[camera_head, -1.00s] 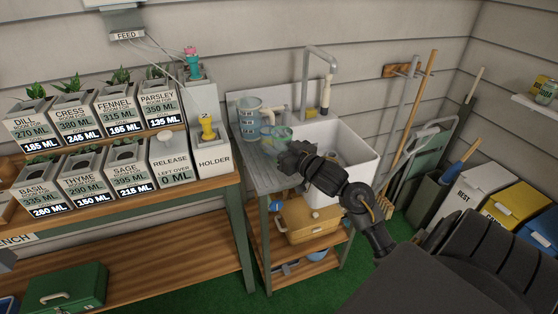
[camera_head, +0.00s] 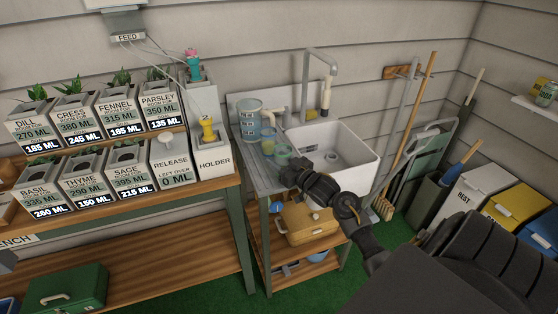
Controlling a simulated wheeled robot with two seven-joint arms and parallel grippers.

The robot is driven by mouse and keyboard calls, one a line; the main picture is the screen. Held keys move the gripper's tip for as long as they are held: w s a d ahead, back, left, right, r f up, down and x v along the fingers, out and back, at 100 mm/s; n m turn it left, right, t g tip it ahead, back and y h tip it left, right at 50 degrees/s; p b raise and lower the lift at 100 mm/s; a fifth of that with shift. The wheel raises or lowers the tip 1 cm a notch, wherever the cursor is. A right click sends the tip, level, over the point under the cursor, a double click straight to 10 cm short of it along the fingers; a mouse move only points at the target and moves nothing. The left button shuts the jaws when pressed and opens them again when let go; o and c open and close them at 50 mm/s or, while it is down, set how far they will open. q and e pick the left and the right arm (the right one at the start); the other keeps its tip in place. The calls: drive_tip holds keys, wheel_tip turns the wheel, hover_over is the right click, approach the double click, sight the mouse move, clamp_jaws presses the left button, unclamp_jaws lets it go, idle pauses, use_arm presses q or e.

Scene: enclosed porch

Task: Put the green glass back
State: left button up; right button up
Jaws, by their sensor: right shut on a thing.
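The green glass (camera_head: 283,153) is a small, see-through green tumbler at the front of the grey drainboard (camera_head: 258,180), left of the sink. My right gripper (camera_head: 290,166) reaches in from the lower right and is shut on the glass. The gripper hides part of the glass's lower right side, and I cannot tell whether its base touches the drainboard.
A blue-grey jug (camera_head: 247,122) stands behind the glasses. The white sink (camera_head: 355,155) with its tall tap (camera_head: 308,75) lies to the right. Left is a bench with labelled planters (camera_head: 95,165) and a white holder (camera_head: 212,160). Tools lean against the wall at right.

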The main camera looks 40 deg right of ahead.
drive_tip(key=shift+f, duration=0.15)
drive_tip(key=o, duration=1.1)
drive_tip(key=shift+r, duration=0.25)
drive_tip(key=shift+s+f, duration=0.15)
drive_tip(key=shift+s, duration=0.2)
drive_tip(key=s, duration=0.7)
drive_tip(key=s+b, duration=0.1)
drive_tip(key=s, duration=0.3)
drive_tip(key=shift+s+d, duration=0.15)
drive_tip(key=shift+d, duration=0.15)
